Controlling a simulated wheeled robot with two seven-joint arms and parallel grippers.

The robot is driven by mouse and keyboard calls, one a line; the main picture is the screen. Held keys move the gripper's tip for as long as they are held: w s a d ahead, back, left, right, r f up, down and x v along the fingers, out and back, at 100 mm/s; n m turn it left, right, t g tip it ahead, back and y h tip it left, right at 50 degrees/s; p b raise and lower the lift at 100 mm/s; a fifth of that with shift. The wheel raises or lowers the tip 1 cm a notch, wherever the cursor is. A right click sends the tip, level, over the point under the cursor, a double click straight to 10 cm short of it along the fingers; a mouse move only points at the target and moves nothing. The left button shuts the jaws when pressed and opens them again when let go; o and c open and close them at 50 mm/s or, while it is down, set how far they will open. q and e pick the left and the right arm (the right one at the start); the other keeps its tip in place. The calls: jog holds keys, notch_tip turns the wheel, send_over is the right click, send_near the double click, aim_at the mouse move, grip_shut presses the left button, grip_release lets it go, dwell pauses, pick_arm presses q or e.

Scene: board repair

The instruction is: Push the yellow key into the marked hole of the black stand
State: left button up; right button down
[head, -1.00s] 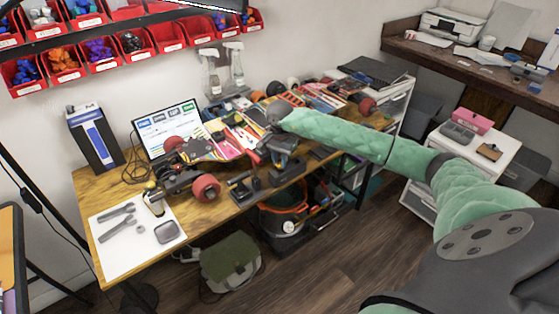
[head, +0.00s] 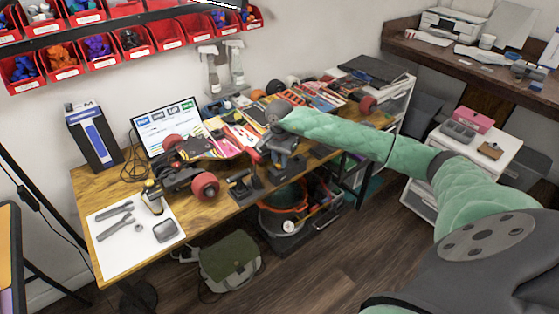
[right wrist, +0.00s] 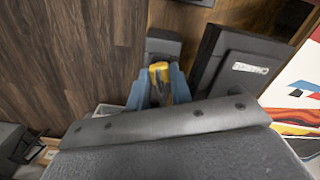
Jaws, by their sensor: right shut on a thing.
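My right gripper (right wrist: 158,92) has blue fingers, shut on the yellow key (right wrist: 160,75), in the right wrist view. A dark block that looks like the black stand (right wrist: 163,44) lies just beyond the fingertips. The key overlaps its edge in the picture; I cannot tell whether they touch. The marked hole is not visible. In the head view my right gripper (head: 279,152) points down over a black stand (head: 287,171) at the table's front edge. The key cannot be made out there. My left gripper is not in view.
Another black stand (head: 241,189) with an upright part is just left on the wooden table (head: 228,208). A skateboard with red wheels (head: 205,186) lies farther left. A dark labelled box (right wrist: 245,66) lies close beside my fingers. A white mat (head: 118,252) holds tools.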

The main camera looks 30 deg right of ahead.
jog(key=shift+f+b, duration=0.1)
jog(key=shift+b, duration=0.4)
dwell(0.7)
jog(key=shift+f+b, duration=0.45)
jog(key=shift+f, duration=0.05)
dwell(0.8)
jog(key=c, duration=1.2)
grip_release()
jog(key=shift+r, duration=0.1)
jog(key=shift+s+d+r, duration=0.1)
jog(key=shift+w, duration=0.2)
jog(key=shift+c, duration=1.4)
